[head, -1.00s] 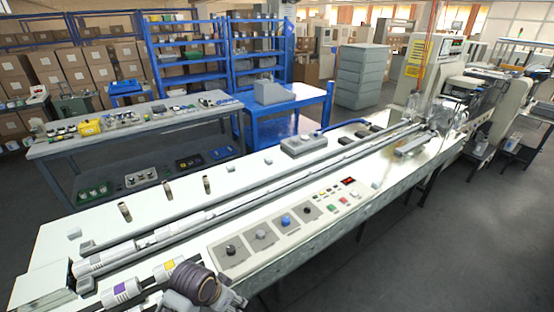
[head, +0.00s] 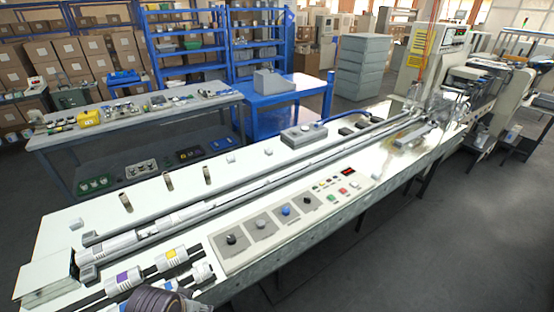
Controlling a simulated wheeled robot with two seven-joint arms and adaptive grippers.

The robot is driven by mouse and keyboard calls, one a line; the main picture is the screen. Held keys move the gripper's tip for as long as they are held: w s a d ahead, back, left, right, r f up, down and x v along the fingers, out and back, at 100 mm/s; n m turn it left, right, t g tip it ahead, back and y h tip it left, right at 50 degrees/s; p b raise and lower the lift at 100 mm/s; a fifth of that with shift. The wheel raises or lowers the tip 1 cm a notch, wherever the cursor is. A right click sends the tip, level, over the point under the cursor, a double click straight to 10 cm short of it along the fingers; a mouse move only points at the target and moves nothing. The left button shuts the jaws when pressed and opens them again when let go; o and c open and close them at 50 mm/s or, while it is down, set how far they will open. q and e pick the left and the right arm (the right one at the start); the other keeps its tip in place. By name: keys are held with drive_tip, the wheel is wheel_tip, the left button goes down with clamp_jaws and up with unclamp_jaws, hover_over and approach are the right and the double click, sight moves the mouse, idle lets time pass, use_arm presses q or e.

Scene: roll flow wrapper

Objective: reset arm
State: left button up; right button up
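A dark, round, ribbed part (head: 155,300) at the bottom edge, left of centre, seems to belong to my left arm. It stands in front of the near left end of the long white machine table (head: 330,225). Most of this arm is cut off by the frame. Its fingertips cannot be made out, so I cannot tell whether the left gripper is open or shut. No held object shows. My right arm and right gripper are not in view.
Near the arm are white cylinders with a purple band (head: 123,279) and a yellow band (head: 171,256). A control panel (head: 262,228) with knobs lies to their right. Upright brown pegs (head: 167,181) stand farther back. The grey floor at right is clear.

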use_arm(q)
wheel_tip(320, 180, down, 35)
drive_tip(key=s+g+b, duration=0.1)
drive_tip(key=s+b, duration=0.1)
drive_tip(key=s, duration=0.1)
drive_tip(key=s+a+f, duration=0.2)
drive_tip(key=s+f, duration=0.8)
drive_tip(key=s, duration=0.1)
drive_tip(key=s+a+f+g+b, duration=0.1)
drive_tip(key=s+a+f, duration=0.1)
drive_tip(key=s+f, duration=0.9)
drive_tip(key=shift+g, duration=0.3)
